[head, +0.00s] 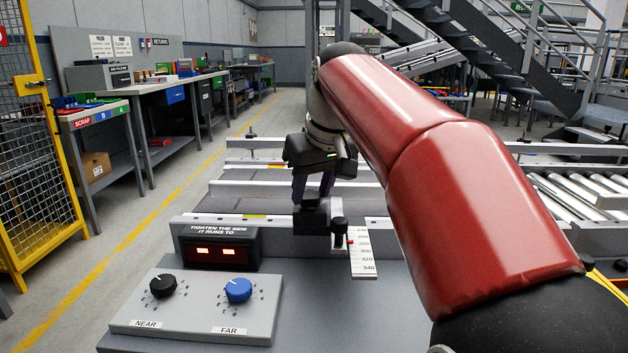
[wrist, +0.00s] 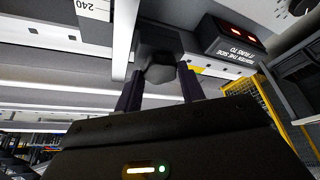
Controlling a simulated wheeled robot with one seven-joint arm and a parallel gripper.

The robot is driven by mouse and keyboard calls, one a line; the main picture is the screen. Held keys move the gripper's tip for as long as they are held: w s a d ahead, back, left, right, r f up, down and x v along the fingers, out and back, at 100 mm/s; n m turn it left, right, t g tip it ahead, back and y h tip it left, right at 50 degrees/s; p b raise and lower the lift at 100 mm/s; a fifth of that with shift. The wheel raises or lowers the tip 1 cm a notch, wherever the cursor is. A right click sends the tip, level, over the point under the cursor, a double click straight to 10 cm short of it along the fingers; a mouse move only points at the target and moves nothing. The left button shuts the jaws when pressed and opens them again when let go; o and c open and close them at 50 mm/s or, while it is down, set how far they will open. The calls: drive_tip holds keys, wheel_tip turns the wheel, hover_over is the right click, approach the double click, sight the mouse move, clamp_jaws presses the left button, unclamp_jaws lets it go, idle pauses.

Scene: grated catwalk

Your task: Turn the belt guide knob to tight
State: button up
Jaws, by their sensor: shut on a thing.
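My gripper (head: 312,194) points down at the belt edge in the head view, shut on a dark block-like grip (head: 311,216). In the wrist view the grip (wrist: 158,66) is a dark faceted piece between the two fingers. Beside it on the right stand a small black knob (head: 340,232) and a white scale (head: 362,255) with a red mark near its upper part. The front panel (head: 135,325) carries a black knob (head: 163,286) labelled NEAR and a blue knob (head: 239,290) labelled FAR, both apart from my gripper. Their pointers are too small to read surely.
A dark display box (head: 217,250) with two lit red windows reads "tighten the side it runs to". The belt (head: 235,206) and rails lie behind. A yellow mesh cage (head: 45,170) and workbenches stand left, a roller conveyor (head: 585,190) right.

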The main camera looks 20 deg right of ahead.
drive_tip(key=shift+a+r+m+h+p, duration=0.15)
drive_tip(key=shift+m+h+p, duration=0.55)
drive_tip(key=shift+m, duration=0.9)
drive_tip(key=o, duration=1)
drive_tip(key=p+v, duration=0.1)
drive_tip(key=v, duration=0.6)
drive_tip(key=shift+s+r, duration=0.15)
drive_tip(key=shift+r, duration=0.05)
